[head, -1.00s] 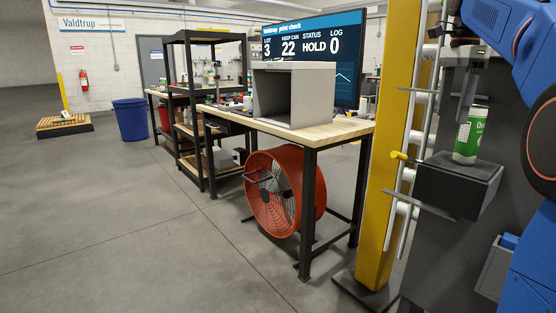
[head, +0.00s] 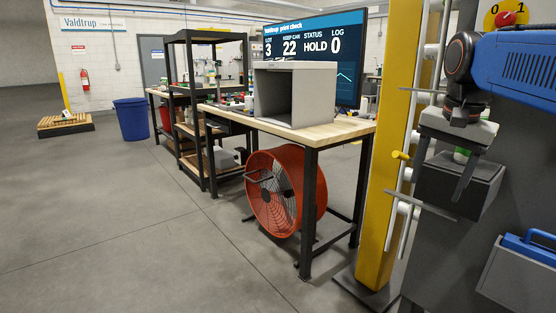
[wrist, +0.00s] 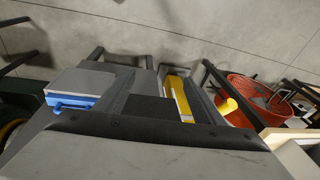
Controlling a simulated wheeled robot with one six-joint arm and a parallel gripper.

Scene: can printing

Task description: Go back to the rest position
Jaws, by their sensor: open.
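My gripper (head: 438,182) is open, with its two dark fingers spread, in front of the dark grey block (head: 484,190) on the right of the head view. A white and green can (head: 461,156) stands on that block, mostly hidden behind my gripper; only a small green part shows. I cannot tell the gap between can and fingers. In the wrist view the fingers (wrist: 157,85) reach forward apart, with a dark surface between them. I see no can in the wrist view.
A yellow post (head: 402,140) with white rails and a yellow knob stands just left of my gripper. A wooden-topped workbench (head: 340,132) holds a grey open box (head: 318,100), with a red fan (head: 285,195) below. A blue-handled toolbox (head: 520,275) is lower right.

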